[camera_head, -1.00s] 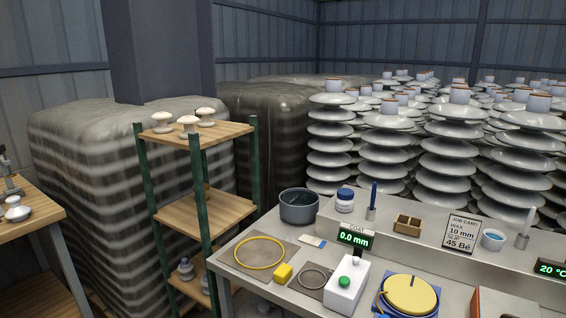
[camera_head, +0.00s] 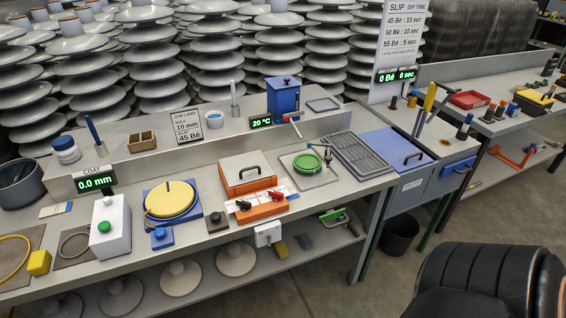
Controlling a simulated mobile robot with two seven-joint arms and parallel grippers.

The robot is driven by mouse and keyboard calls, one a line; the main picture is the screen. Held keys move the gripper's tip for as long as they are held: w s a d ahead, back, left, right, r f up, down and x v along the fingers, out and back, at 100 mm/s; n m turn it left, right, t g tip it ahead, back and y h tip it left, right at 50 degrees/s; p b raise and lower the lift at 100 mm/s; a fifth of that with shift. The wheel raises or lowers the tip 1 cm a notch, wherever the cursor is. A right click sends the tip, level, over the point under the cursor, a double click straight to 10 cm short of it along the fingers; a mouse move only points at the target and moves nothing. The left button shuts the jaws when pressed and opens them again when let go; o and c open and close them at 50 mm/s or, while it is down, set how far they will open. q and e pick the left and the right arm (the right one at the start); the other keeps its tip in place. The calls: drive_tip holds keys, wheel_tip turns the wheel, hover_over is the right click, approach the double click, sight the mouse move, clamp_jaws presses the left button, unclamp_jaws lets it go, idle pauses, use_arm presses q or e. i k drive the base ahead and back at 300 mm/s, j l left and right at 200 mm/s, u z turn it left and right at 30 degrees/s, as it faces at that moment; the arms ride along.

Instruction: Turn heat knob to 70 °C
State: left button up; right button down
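A temperature display (camera_head: 261,122) on the raised shelf reads 20 °C in green. A blue box (camera_head: 283,95) with a lid stands beside it. Neither gripper is in view.
A yellow disc on a blue base (camera_head: 170,200) and a white box with a green button (camera_head: 108,228) stand left of the unit. A green ring (camera_head: 307,162) and a slotted grey tray (camera_head: 358,155) lie right.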

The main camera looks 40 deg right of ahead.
sight(277, 196)
drive_tip(key=z, duration=1.2)
